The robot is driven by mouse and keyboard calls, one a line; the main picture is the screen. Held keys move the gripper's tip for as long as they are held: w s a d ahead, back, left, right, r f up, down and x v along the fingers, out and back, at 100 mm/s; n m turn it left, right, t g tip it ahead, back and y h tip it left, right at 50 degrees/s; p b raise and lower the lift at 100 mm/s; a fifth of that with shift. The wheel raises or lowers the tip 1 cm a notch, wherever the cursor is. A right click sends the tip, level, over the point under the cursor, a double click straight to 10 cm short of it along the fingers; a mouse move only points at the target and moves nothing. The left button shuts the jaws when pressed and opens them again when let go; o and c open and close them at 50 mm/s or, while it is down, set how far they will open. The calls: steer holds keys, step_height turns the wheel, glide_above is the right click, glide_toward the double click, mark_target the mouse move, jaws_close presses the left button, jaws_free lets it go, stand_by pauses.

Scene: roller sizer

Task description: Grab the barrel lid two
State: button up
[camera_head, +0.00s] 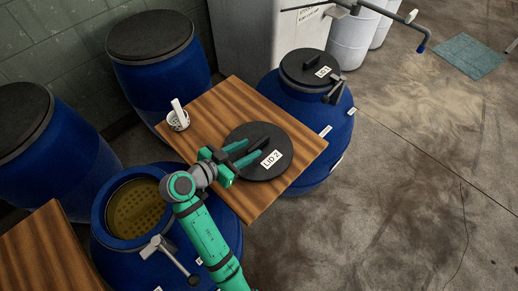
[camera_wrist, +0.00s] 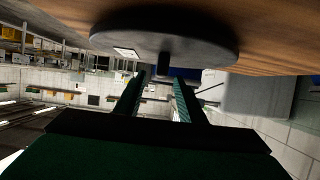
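The black round barrel lid two (camera_head: 284,152), marked "LID 2", lies flat on a wooden board, with a raised bar handle across its top. In the wrist view the lid (camera_wrist: 200,40) appears upside down at the top, its handle (camera_wrist: 163,63) pointing down. My gripper (camera_head: 247,151) is over the lid's left part, close to the handle. In the wrist view my two fingers (camera_wrist: 161,82) are apart, with the handle lined up between their tips. I cannot tell whether they touch it.
An open blue barrel (camera_head: 108,229) stands at the lower left. A blue barrel with lid 1 (camera_head: 309,67) stands behind the board. More blue barrels (camera_head: 157,85) line the wall.

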mark_target(255, 146)
steer(key=shift+x, duration=2.85)
jaws_close()
